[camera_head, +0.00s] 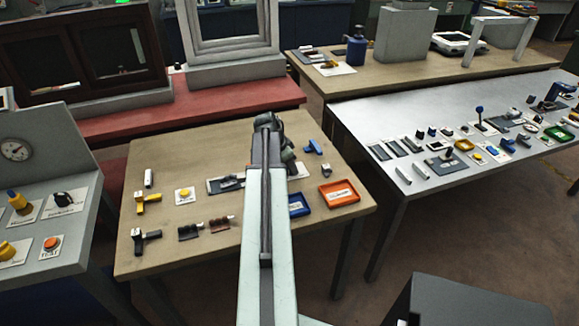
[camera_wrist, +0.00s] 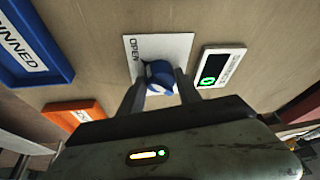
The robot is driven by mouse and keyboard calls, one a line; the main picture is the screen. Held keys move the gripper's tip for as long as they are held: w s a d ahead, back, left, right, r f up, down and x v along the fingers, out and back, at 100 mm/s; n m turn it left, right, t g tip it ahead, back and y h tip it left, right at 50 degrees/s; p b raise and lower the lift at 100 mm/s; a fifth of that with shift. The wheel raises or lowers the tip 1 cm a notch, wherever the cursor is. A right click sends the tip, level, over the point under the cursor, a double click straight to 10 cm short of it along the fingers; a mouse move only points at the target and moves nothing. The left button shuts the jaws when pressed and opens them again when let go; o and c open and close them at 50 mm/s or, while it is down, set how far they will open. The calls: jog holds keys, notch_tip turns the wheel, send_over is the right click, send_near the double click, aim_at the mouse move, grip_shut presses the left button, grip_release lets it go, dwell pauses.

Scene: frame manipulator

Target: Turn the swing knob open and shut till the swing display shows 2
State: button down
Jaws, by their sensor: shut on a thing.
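The blue swing knob (camera_wrist: 160,72) sits on a white plate (camera_wrist: 175,44) marked OPEN in the wrist view. My gripper (camera_wrist: 160,88) has one finger on each side of the knob and is shut on it. Right of the plate is a small display (camera_wrist: 221,65) with a green digit that looks like 0; its label is too small to read. In the head view my gripper (camera_head: 283,150) is over the far right part of the wooden table, and my arm hides the knob there.
A blue tray (camera_wrist: 68,74) and an orange tray (camera_wrist: 65,107) lie close to the knob plate; the head view also shows the blue tray (camera_head: 299,211) and orange tray (camera_head: 340,203). A yellow button (camera_head: 185,194) and several small tools lie on the table's left side.

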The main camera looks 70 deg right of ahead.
jog(key=n, duration=0.1)
jog(key=n+t, duration=0.1)
jog(key=n, duration=0.2)
jog(key=shift+s+a+n+t+h, duration=0.1)
jog(key=shift+s+n+t+h, duration=0.2)
jog(key=shift+t, duration=0.1)
jog(key=n+t, duration=0.1)
jog(key=n, duration=0.3)
jog(key=shift+s+n+t, duration=0.1)
jog(key=shift+n+t, duration=0.2)
jog(key=shift+t, duration=0.1)
jog(key=n, duration=0.2)
jog(key=n+t+y, duration=0.1)
jog(key=n, duration=0.1)
jog(key=shift+s+d+t, duration=0.15)
jog(key=shift+d+t, duration=0.05)
jog(key=shift+t, duration=0.1)
jog(key=shift+n+t+y, duration=0.4)
jog(key=shift+n+y, duration=0.2)
jog(key=shift+n, duration=1.8)
jog(key=c, duration=0.8)
grip_release()
jog(key=shift+c, duration=0.2)
